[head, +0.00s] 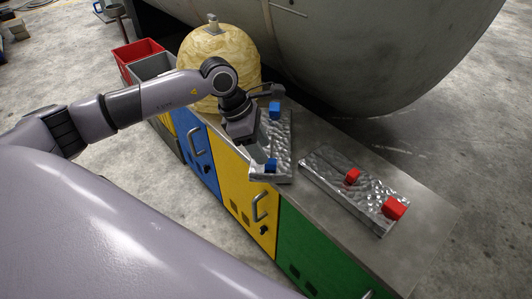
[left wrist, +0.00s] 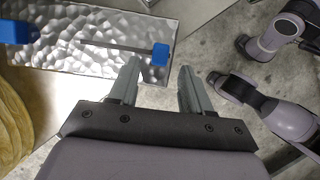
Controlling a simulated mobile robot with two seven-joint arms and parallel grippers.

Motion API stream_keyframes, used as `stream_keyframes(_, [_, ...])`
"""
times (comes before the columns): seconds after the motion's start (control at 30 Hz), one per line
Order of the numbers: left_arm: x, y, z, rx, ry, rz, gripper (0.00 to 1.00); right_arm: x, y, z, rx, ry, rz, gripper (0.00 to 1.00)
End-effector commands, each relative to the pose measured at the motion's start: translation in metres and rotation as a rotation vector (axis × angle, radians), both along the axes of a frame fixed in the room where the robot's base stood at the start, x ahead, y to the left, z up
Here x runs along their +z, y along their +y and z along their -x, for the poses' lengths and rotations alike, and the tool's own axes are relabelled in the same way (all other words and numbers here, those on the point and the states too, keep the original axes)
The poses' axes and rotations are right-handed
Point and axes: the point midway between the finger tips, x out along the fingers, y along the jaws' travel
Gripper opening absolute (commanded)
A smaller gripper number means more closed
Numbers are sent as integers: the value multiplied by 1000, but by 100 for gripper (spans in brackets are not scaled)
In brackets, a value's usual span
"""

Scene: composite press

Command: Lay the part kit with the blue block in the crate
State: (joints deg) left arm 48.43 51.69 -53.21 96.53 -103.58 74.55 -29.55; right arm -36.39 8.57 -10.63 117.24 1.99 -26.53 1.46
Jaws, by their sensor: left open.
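The part kit with the blue block is a silver, dimpled tray (head: 284,146) lying on the bench top. It carries a blue block at its far end (head: 275,108) and a smaller one at its near end (head: 270,165), joined by a thin bar. Both blocks also show in the left wrist view, the small one (left wrist: 160,54) just ahead of my fingertips. My left gripper (head: 262,156) is open and empty above the near end of this kit. It partly hides the tray in the head view. A red crate (head: 124,68) and a grey crate (head: 150,70) stand at the far left. My right gripper is out of view.
A second silver tray (head: 335,180) with red blocks (head: 394,209) lies to the right on the same bench. A large yellowish dome (head: 225,55) stands behind my left forearm. A big grey cylinder (head: 350,45) overhangs the back. The bench's right end (head: 425,190) is clear.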

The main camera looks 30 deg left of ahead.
Motion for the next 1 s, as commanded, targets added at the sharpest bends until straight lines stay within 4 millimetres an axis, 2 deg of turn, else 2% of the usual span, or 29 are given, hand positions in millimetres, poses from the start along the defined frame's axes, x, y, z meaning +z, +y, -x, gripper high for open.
stream_keyframes(0.03, [14, 5, 2, 1, -4, -1, 48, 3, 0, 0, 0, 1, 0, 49])
stream_keyframes(0.1, [28, 10, 4, 0, -3, 0, 48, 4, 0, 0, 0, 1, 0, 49])
stream_keyframes(0.3, [59, 21, 11, 1, -2, -1, 48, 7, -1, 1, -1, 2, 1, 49])
stream_keyframes(0.43, [69, 25, 13, 1, 0, 2, 48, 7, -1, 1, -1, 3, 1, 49])
stream_keyframes(0.53, [68, 14, 17, -5, 11, 45, 48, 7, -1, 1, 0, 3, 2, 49])
stream_keyframes(0.57, [66, 7, 18, -6, 18, 73, 48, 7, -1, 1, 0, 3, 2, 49])
stream_keyframes(0.67, [59, -32, 28, -6, 54, 229, 48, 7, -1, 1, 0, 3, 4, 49])
stream_keyframes(0.77, [57, -81, 42, 25, 121, 460, 48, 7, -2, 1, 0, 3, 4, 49])
stream_keyframes(0.8, [59, -100, 48, 49, 155, 560, 48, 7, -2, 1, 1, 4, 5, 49])
stream_keyframes(0.9, [68, -138, 60, 130, 247, 804, 48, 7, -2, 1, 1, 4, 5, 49])
stream_keyframes(1.0, [81, -164, 66, 245, 354, 1039, 48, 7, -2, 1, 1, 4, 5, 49])
